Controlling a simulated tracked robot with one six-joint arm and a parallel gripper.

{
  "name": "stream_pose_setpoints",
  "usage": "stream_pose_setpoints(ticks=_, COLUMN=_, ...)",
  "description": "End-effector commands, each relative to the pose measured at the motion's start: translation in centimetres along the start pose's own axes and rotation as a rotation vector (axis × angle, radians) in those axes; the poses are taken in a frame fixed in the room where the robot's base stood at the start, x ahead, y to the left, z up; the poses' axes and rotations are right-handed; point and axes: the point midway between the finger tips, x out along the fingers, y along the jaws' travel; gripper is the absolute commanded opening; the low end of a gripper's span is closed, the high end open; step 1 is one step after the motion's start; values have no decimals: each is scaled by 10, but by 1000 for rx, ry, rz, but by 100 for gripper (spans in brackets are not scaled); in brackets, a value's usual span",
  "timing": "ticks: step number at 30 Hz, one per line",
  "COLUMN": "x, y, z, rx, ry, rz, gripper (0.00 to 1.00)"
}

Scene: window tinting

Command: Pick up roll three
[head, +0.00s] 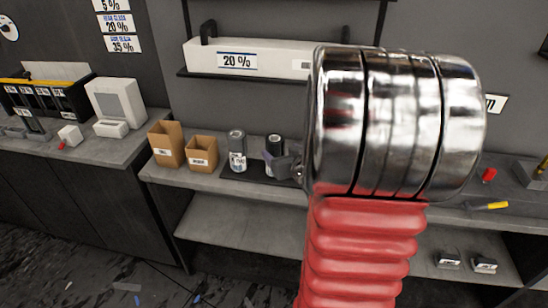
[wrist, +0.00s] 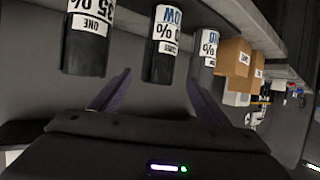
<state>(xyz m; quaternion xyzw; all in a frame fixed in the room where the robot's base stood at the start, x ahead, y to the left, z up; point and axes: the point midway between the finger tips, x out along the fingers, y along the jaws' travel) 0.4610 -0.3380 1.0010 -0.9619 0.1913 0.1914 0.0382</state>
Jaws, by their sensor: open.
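Roll three (head: 237,150), a dark upright cylinder with a white label, seems to be the one nearest the cardboard boxes in the head view. In the wrist view it is at the right (wrist: 203,50), near my right finger; its small label is hard to read. The middle roll (wrist: 163,60) stands ahead of the gap between my fingers; it also shows in the head view (head: 273,152). A roll marked ONE (wrist: 86,45) is at the left, hidden behind my arm in the head view. My gripper (wrist: 158,90) is open and empty, apart from the rolls.
The rolls stand on a dark mat (head: 242,172) on a grey bench. Two cardboard boxes (head: 166,144) (head: 202,153) stand left of them. A shelf (head: 250,77) with a long white 20 % box hangs above. My red and chrome arm hides the bench's middle.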

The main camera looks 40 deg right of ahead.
Motion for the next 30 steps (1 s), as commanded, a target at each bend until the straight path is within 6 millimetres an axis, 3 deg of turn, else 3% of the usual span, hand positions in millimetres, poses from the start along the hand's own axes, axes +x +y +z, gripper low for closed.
stream_pose_setpoints(ticks=10, x=33, y=0, z=1, rx=0, ry=-1, rz=-1, gripper=70)
stream_pose_setpoints(ticks=24, x=37, y=0, z=1, rx=0, ry=0, rz=0, gripper=70)
stream_pose_setpoints(ticks=30, x=50, y=1, z=3, rx=0, ry=-1, rz=-1, gripper=70)
